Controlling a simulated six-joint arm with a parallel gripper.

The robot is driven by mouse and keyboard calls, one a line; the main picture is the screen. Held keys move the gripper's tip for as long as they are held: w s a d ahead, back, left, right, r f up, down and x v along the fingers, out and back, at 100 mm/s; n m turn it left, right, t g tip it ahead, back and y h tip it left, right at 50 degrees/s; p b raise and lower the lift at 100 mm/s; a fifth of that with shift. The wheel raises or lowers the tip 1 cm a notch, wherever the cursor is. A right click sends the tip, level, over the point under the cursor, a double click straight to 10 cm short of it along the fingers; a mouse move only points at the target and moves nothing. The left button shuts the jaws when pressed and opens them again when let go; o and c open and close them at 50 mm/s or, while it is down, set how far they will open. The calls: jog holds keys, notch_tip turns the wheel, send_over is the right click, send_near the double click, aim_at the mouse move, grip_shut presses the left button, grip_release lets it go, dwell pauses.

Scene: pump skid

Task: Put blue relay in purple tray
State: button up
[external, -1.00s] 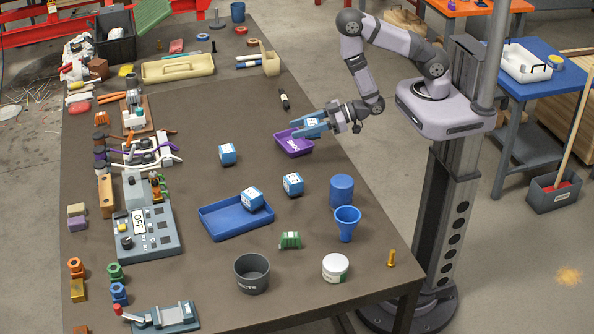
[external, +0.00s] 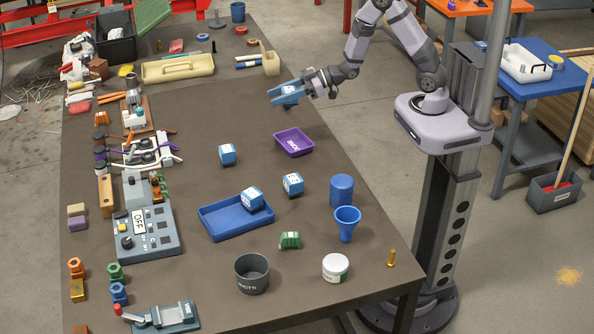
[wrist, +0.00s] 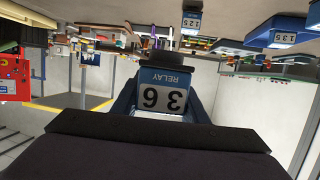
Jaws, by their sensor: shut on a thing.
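My gripper (external: 287,95) has blue fingers and is shut on a blue relay, raised above the far right part of the table. In the wrist view the held relay (wrist: 163,92) sits between the fingers, with a white label reading "RELAY 36" upside down. The purple tray (external: 294,148) stands on the table nearer the camera than my gripper, and its inside looks empty. Another blue relay (external: 227,154) stands on the table left of the purple tray, and one (external: 292,184) stands below it. A further relay (external: 251,198) sits in the blue tray (external: 222,232).
A blue cylinder (external: 341,189) and blue funnel (external: 347,216) stand at the right edge. A dark cup (external: 252,274), white jar (external: 336,267) and green part (external: 290,240) are in front. A control panel (external: 148,236) stands left. Table around the purple tray is clear.

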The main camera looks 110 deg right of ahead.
aim_at(284, 137)
jog(key=shift+n+y, duration=0.7)
jog(key=shift+y, duration=0.2)
jog(key=shift+s+a+f+p, duration=0.1)
jog(key=shift+a+f+p, duration=0.3)
jog(key=shift+f, duration=2.1)
jog(key=shift+s+a+f+p, duration=0.1)
jog(key=shift+a+f, duration=0.45)
jog(key=shift+f, duration=1.95)
jog(key=shift+a+f+p, duration=0.2)
jog(key=shift+a+f, duration=0.3)
jog(key=shift+f, duration=2)
jog(key=shift+f, duration=0.1)
jog(key=shift+f, duration=0.15)
jog(key=o, duration=1.1)
